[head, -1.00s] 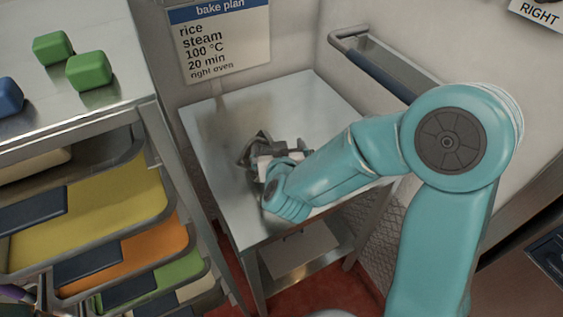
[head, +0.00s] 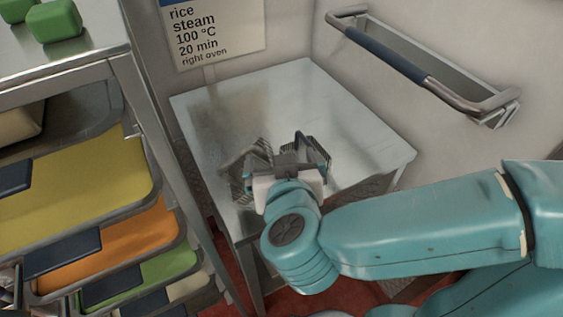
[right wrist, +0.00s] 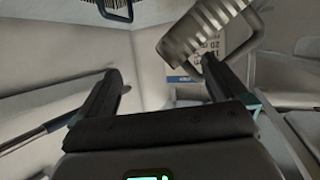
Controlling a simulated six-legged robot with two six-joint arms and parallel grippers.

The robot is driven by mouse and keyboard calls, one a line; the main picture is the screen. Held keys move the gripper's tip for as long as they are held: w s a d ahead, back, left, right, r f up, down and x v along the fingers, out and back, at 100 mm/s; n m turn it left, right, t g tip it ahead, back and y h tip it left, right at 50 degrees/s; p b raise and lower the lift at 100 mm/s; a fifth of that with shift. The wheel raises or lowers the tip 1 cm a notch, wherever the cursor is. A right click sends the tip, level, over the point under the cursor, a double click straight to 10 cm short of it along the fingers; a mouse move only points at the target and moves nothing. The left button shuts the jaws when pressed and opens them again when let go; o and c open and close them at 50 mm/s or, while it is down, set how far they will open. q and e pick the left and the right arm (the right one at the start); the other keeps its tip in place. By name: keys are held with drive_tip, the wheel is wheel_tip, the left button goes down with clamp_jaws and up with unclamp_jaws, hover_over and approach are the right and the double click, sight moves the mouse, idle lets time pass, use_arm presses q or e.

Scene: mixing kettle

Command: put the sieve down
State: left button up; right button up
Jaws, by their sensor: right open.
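My right gripper (head: 277,152) is over the metal-topped table (head: 350,115), its open fingers pointing toward the back wall. It also shows in the right wrist view (right wrist: 160,78), the gap between its fingers empty. A grey ribbed metal thing with a loop (head: 240,167), which looks like the sieve, is by the left side of the gripper. In the right wrist view the ribbed thing (right wrist: 200,32) is near the tip of the right-hand finger; whether they touch cannot be told. My left gripper is out of view.
A rack with yellow (head: 85,190), orange (head: 125,243) and green trays stands at the left, green blocks (head: 55,20) on its top. A wall rail with a blue grip (head: 385,55) is at the upper right. The table's back and right parts are clear.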

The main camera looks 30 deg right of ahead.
clamp_jaws()
idle(0.4)
